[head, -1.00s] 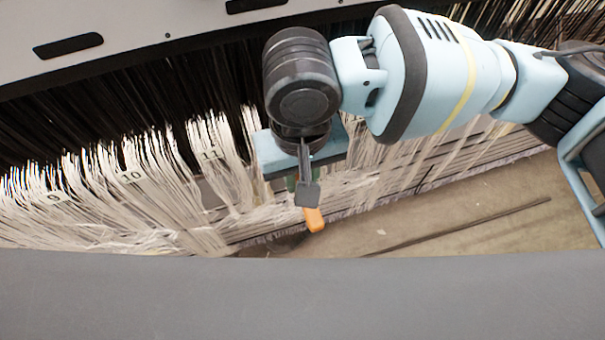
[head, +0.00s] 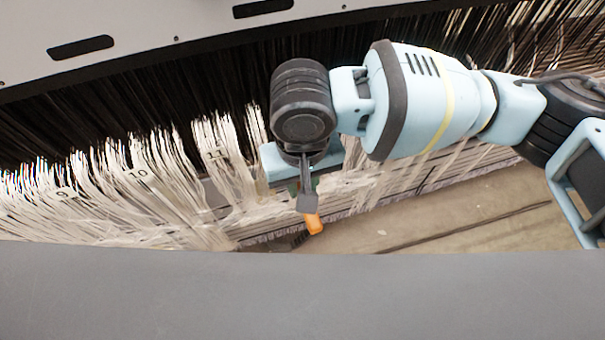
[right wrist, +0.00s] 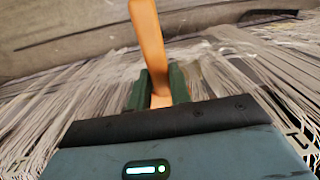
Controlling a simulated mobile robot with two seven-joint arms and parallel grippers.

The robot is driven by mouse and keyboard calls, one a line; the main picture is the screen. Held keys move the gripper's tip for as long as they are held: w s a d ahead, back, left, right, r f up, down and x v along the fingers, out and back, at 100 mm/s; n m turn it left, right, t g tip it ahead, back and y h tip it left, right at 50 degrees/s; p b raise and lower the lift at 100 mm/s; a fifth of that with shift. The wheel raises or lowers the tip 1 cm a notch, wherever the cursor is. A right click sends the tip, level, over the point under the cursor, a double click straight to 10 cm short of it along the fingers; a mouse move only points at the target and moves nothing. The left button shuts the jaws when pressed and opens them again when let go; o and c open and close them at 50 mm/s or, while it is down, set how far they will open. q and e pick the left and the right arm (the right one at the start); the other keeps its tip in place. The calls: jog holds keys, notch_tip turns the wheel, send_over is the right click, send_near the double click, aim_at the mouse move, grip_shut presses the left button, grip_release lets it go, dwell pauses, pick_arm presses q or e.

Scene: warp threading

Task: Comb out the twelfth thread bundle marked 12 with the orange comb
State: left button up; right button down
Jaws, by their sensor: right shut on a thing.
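My right gripper (right wrist: 158,92) is shut on the orange comb (right wrist: 149,45), whose handle sticks up between the green fingers in the right wrist view. In the head view the end of the orange comb (head: 314,224) shows just below my right gripper (head: 306,192). The gripper hangs in front of the white threads, right of bundle 11 (head: 217,155). The label 12 cannot be made out; my right wrist covers the threads there. Whether the comb's teeth touch threads is hidden. My left gripper is not in view.
Bundles marked 10 (head: 138,175) and 9 (head: 66,194) hang further left. Dark threads run behind, under a grey metal beam (head: 150,45). A grey surface (head: 300,295) fills the front. Bare floor (head: 450,215) lies at the right.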

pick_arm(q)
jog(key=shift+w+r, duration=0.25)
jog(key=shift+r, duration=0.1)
pick_arm(e)
jog(key=shift+f, duration=1.8)
pick_arm(q)
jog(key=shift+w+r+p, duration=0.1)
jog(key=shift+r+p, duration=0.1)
jog(key=shift+p, duration=0.2)
pick_arm(e)
jog(key=shift+w+a+f, duration=0.1)
jog(key=shift+w+f, duration=0.05)
jog(key=shift+f, duration=0.75)
jog(key=shift+w+f, duration=0.1)
jog(key=shift+f, duration=0.75)
